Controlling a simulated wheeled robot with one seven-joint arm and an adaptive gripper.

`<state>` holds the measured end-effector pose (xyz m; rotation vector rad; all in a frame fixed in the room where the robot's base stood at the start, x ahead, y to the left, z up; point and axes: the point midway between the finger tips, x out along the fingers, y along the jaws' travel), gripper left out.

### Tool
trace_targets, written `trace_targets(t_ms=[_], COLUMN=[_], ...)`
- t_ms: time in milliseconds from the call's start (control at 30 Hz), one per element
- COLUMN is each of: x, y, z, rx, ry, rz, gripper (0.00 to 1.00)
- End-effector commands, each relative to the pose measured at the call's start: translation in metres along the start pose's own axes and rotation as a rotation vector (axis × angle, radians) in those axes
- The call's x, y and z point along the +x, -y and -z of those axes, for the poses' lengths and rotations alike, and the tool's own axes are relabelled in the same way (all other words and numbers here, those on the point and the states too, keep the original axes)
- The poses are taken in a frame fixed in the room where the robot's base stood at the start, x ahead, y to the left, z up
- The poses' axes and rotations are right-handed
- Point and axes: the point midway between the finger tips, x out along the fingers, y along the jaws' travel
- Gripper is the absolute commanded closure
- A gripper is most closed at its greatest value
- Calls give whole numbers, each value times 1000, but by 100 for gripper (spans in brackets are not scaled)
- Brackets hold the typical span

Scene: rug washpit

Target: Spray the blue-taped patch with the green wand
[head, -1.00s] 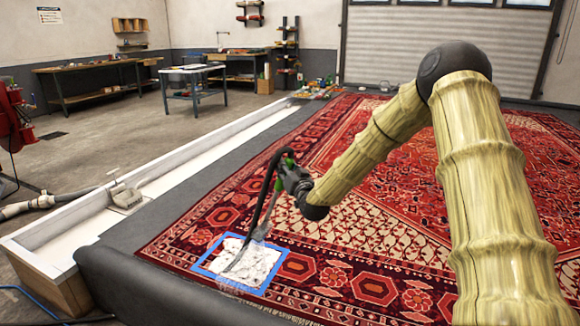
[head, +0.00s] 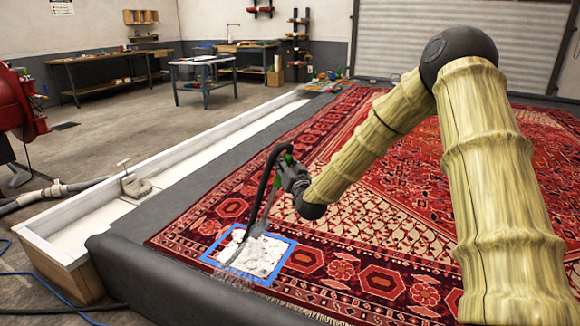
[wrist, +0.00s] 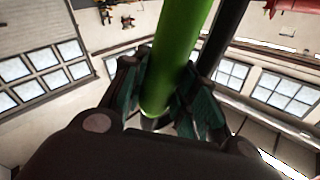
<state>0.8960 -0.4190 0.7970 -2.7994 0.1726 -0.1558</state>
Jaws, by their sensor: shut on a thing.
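The blue-taped patch (head: 286,262) is a blue tape frame on the red rug's near left part, with white, foam-like cover inside it. My gripper (head: 290,172) is above and to the right of the patch, shut on the green wand (head: 288,159). In the wrist view the green wand (wrist: 178,55) runs between both fingers of my gripper (wrist: 165,95). The wand's dark, thin lance slants down to the left over the patch. A pale grey spray or mist shows at the patch's near left edge and slightly outside it. The exact nozzle tip is blurred.
A dark hose (head: 265,175) arches beside the wand. The red patterned rug (head: 400,235) lies on a grey floor pad with a rounded dark near edge (head: 150,280). A white trough (head: 75,232) runs along the left. Workbenches (head: 105,75) stand far back.

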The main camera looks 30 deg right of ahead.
Motion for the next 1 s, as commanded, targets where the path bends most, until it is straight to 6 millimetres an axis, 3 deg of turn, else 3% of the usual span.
trace_targets(t_ms=[1000], x=[59], y=[56], z=[-24], rx=[0], ry=[-2], rz=[1], gripper=[95])
